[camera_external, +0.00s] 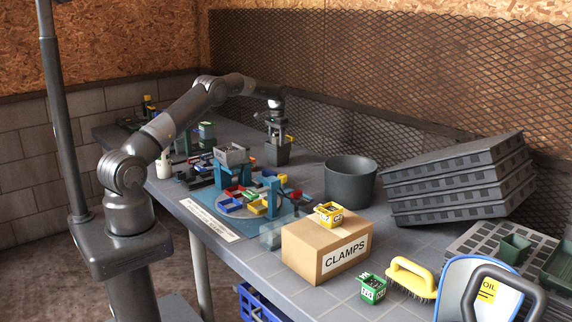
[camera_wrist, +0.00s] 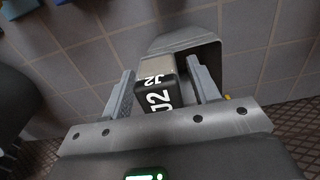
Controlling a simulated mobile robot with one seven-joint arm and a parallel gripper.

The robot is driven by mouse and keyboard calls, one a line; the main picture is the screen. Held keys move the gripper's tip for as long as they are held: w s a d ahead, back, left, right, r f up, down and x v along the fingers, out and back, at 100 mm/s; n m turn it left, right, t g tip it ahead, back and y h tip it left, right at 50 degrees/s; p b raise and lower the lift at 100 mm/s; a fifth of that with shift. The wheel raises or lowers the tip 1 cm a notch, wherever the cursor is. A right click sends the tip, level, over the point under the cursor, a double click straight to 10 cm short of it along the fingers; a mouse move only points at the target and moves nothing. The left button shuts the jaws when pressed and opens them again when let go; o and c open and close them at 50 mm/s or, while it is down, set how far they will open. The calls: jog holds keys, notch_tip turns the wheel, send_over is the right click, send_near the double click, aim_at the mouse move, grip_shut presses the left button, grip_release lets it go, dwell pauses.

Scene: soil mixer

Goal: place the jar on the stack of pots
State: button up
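A dark jar labelled J2 (camera_wrist: 158,99), with a grey-beige end, sits between the fingers of my gripper (camera_wrist: 160,78) in the wrist view. The fingers stand apart with a visible gap to the jar, clearest on the right side. Beyond the jar a grey pot (camera_wrist: 190,38) shows with a dark opening; I cannot tell whether the jar touches it. In the external view my gripper (camera_external: 277,130) points down just above the dark grey square pots (camera_external: 277,154) near the back of the table. The jar is too small to make out there.
A large round grey pot (camera_external: 350,180) stands right of the pots. Small coloured bins and a grey container (camera_external: 231,154) crowd the left. Stacked black trays (camera_external: 460,180) stand at right, near the mesh wall.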

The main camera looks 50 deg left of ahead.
aim_at(276, 130)
notch_tip(276, 130, up, 12)
jog(key=shift+f, duration=0.1)
jog(key=s+d+r+t, duration=0.1)
jog(key=s+d+r, duration=0.3)
jog(key=r, duration=0.3)
jog(key=s+d+r+t, duration=0.1)
jog(key=s+d+r, duration=0.2)
jog(key=s+r, duration=0.35)
jog(key=s+d+r+t, duration=0.1)
jog(key=s+d+r, duration=0.25)
jog(key=s, duration=0.25)
jog(key=s+d+r, duration=0.3)
jog(key=s+r, duration=0.1)
jog(key=s, duration=0.2)
jog(key=s+d+f+t, duration=0.1)
jog(key=s+d+f, duration=0.1)
jog(key=s, duration=0.7)
jog(key=s+d+f, duration=0.3)
jog(key=s+f, duration=0.1)
jog(key=s, duration=0.6)
jog(key=s+d+f+t, duration=0.1)
jog(key=s+d+f, duration=0.1)
jog(key=s, duration=0.7)
jog(key=shift+s+d+f+t, duration=0.15)
jog(key=shift+f, duration=0.3)
jog(key=shift+s+d+f+t, duration=0.1)
jog(key=shift+f+t, duration=0.05)
jog(key=shift+f, duration=0.25)
